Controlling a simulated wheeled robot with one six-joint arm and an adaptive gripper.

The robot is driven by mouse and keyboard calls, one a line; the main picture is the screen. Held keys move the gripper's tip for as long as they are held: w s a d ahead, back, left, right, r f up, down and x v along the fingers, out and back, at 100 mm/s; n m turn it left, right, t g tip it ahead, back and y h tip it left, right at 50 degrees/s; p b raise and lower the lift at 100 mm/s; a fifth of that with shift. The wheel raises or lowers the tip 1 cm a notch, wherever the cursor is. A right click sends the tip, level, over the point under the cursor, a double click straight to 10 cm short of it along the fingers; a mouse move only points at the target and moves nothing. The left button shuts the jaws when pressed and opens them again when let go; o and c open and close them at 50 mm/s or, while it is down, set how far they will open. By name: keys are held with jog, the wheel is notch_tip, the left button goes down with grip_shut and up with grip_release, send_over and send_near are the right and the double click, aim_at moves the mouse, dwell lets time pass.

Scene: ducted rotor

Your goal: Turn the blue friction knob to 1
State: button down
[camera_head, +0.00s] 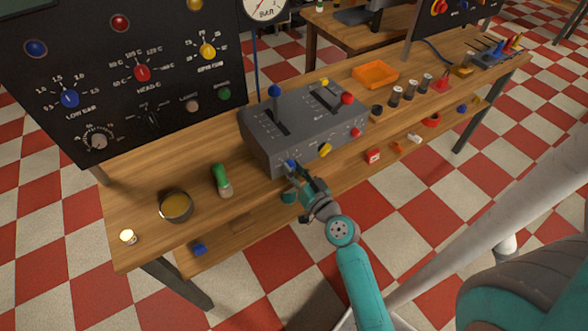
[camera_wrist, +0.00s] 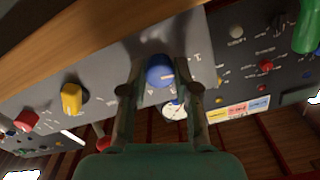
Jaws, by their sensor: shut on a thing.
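The blue friction knob (camera_wrist: 160,71) is on the front face of the grey lever box, between my gripper's two fingers in the wrist view. It also shows as a small blue spot in the head view (camera_head: 290,163), at the box's lower left front. My gripper (camera_wrist: 161,88) is shut on the knob, one finger on each side; in the head view my gripper (camera_head: 293,172) reaches the box front from below. The grey lever box (camera_head: 262,150) stands on the wooden bench. The scale marks around the knob are too small and blurred to read, so its setting cannot be told.
On the same face are a yellow knob (camera_wrist: 72,98) and a red knob (camera_wrist: 27,121), to the left in the wrist view. A green-topped cylinder (camera_head: 222,180) and a round tin (camera_head: 176,206) stand left of the box. A black panel (camera_head: 120,75) rises behind the bench.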

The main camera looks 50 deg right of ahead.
jog(key=shift+f, duration=0.1)
dwell(0.3)
jog(key=c, duration=0.8)
grip_release()
jog(key=shift+c, duration=0.2)
jog(key=shift+s, duration=0.1)
jog(key=v, duration=1.2)
